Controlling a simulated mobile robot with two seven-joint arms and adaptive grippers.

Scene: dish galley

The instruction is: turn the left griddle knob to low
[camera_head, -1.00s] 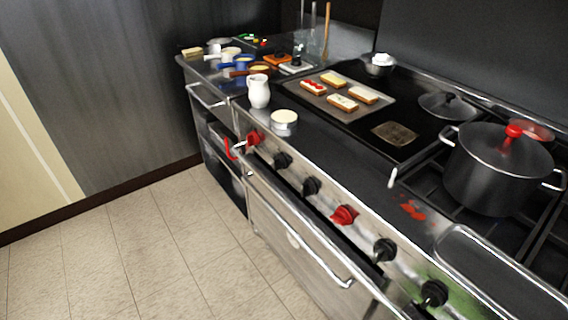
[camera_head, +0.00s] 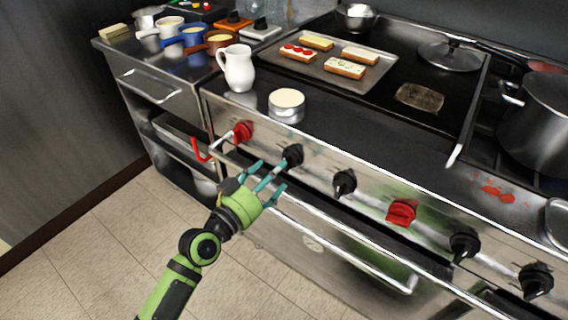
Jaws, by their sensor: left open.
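The stove front carries a row of knobs. A red knob (camera_head: 243,131) is leftmost, then a black knob (camera_head: 292,155), a second black knob (camera_head: 344,183), a second red knob (camera_head: 401,212) and more black ones to the right. Which of these is the left griddle knob is not marked legibly, and I cannot read the settings. My left gripper (camera_head: 267,178) has its teal fingers open and empty, pointing at the stove front just left of and below the first black knob. Whether a finger touches that knob is unclear. My right gripper is out of view.
A rail with a towel-bar handle (camera_head: 385,275) runs below the knobs. A red hook-like handle (camera_head: 200,152) is at left. A white pitcher (camera_head: 238,70) and a round tin (camera_head: 286,107) stand on the ledge above. A tray (camera_head: 377,70) holds toasts. A pot (camera_head: 540,125) stands at right.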

